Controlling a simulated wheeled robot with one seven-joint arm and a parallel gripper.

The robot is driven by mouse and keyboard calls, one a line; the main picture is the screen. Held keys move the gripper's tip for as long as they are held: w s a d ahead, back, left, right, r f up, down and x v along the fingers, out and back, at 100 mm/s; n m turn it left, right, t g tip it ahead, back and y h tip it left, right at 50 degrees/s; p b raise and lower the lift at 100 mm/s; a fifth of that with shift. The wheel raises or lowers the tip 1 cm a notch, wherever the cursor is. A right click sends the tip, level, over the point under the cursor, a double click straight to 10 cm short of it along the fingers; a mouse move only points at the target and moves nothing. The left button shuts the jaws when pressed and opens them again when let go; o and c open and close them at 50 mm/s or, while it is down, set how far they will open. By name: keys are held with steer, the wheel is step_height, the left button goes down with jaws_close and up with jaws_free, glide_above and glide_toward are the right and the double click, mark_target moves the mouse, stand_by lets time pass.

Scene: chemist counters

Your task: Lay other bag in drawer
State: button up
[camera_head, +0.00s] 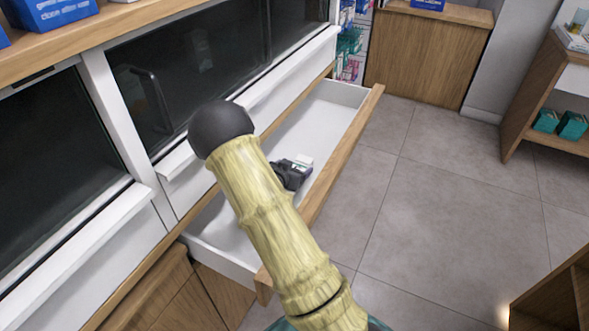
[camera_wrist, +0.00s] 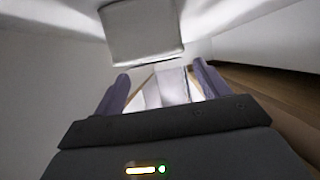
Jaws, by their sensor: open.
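An open white drawer (camera_head: 325,110) with a wooden front runs along the counter in the head view. My gripper (camera_head: 300,172) is down inside the drawer, partly hidden by my own arm. In the wrist view my gripper (camera_wrist: 160,72) has its two fingers apart. A pale, whitish thing (camera_wrist: 172,88) shows between the fingers; I cannot tell whether it is a bag or whether the fingers touch it. A light grey-white block-like thing (camera_wrist: 142,35) lies just beyond the fingertips. A small white thing (camera_head: 305,160) shows beside the gripper in the head view.
Dark-glass cabinet fronts (camera_head: 190,65) and the wooden counter edge border the drawer on the left. The drawer's wooden front (camera_head: 345,150) borders it on the right. Grey tiled floor (camera_head: 440,190) is clear beyond. A wooden shelf (camera_head: 550,95) stands at far right.

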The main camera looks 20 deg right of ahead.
steer(key=v, duration=1.2)
steer(key=shift+p, duration=0.4)
steer(key=shift+w, duration=0.15)
